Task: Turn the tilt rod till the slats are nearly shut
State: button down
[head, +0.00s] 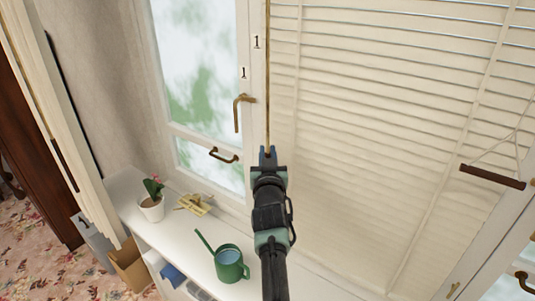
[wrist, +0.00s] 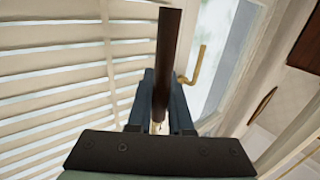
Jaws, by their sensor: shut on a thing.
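The tilt rod (head: 268,80) is a thin tan rod hanging upright at the left edge of the blind in the head view. My gripper (head: 267,154) is shut on its lower end. In the wrist view the rod's dark brown end (wrist: 168,50) stands between the two fingers of my gripper (wrist: 163,88). The cream blind slats (head: 390,90) are tilted. Narrow gaps show between the upper ones in the head view, and the lower ones look closely overlapped. In the wrist view light gaps show between the slats (wrist: 60,95).
A brass window handle (head: 237,112) and a dark handle (head: 223,156) are left of the rod. A green watering can (head: 229,262), a potted plant (head: 151,207) and a small yellowish object (head: 195,204) stand on the white sill. A dark bar (head: 492,177) hangs on cords at right.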

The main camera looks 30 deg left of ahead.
jog(key=shift+a, duration=0.1)
jog(key=c, duration=0.8)
grip_release()
jog(key=shift+c, duration=0.2)
jog(key=shift+s+d, duration=0.3)
jog(key=shift+s, duration=0.1)
jog(key=b+v, duration=0.2)
jog(key=v, duration=1)
jog(key=shift+b, duration=0.4)
jog(key=shift+r, duration=0.15)
